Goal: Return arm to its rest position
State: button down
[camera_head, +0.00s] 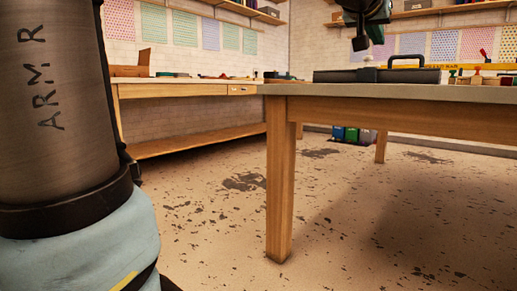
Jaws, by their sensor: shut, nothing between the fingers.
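My gripper (360,44) shows at the top edge, right of the middle. It is dark, points downward and is shut, with nothing seen in it. It appears above the near wooden table (400,105), over a black case with a handle (345,76). I cannot tell the exact gap between them. A thick link of my arm, marked "ARM R", fills the left side of the view. The stretch of arm between this link and the gripper is out of view.
A second wooden bench (185,90) with small items runs along the left wall. A yellow level (405,67) and small tools lie on the near table. Coloured containers (352,134) stand on the floor behind it. The speckled floor (215,220) is clear in front.

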jog(key=w+a+f+n+g+y+p, duration=0.2)
jog(key=a+f+y+p, duration=0.1)
jog(key=a+f, duration=0.65)
jog(key=w+a+f+n+g+y+p, duration=0.1)
jog(key=w+a+f+g+y+p, duration=0.2)
jog(key=a+f, duration=0.65)
jog(key=s+a+f+n+g+y+p, duration=0.35)
jog(key=s+a+f+g+p, duration=0.2)
jog(key=s+a+f, duration=0.9)
notch_tip(320, 180, up, 38)
jog(key=p, duration=3.8)
jog(key=shift+w+d+f, duration=0.2)
jog(key=shift+d+f, duration=0.05)
jog(key=shift+d, duration=0.1)
jog(key=c, duration=1.5)
grip_release()
jog(key=shift+t+h, duration=0.25)
